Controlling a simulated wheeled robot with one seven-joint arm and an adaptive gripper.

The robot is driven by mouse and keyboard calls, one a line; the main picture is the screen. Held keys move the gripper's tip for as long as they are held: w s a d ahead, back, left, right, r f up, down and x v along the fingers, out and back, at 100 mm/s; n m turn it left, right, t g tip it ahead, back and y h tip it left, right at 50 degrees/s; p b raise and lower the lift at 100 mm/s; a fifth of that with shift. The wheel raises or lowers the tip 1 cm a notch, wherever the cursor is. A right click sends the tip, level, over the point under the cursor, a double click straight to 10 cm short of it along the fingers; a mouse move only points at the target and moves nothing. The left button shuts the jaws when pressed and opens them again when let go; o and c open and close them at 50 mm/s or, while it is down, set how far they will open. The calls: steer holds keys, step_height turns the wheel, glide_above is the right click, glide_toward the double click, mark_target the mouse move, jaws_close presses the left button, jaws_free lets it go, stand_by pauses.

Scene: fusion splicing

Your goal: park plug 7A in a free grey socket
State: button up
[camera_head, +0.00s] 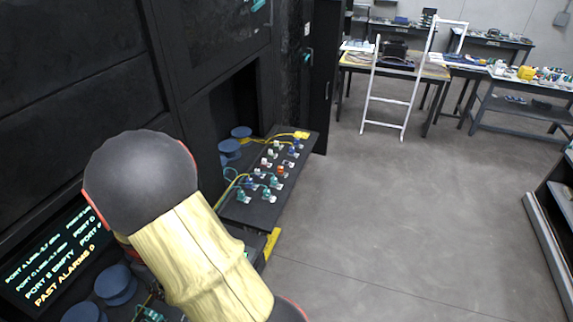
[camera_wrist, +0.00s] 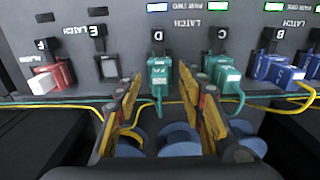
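In the wrist view my gripper (camera_wrist: 160,84) is open, with its yellow-padded fingers apart on either side of a teal plug (camera_wrist: 158,74) at port D. A gap shows on both sides of that plug, and its cable hangs between the fingers. Another teal plug (camera_wrist: 223,75) sits at port C, blue plugs (camera_wrist: 271,69) at port B, and a red-and-white plug (camera_wrist: 47,79) at port F. Port E (camera_wrist: 108,67) has no plug. I cannot read 7A on any plug. In the head view my arm hides the gripper; which sockets are grey and free is unclear.
In the head view a dark shelf (camera_head: 244,212) carries several coloured plugs and connectors (camera_head: 265,172). Blue spools (camera_head: 229,147) stand beside it. A lit status screen (camera_head: 55,258) reads "PORT E EMPTY". Teal and yellow cables cross below the ports in the wrist view.

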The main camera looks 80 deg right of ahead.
steer(key=shift+c, duration=0.5)
stand_by(0.4)
jaws_close()
stand_by(0.4)
steer(key=shift+r, duration=0.1)
stand_by(0.4)
steer(key=shift+r+p, duration=2.35)
steer(key=shift+r, duration=0.6)
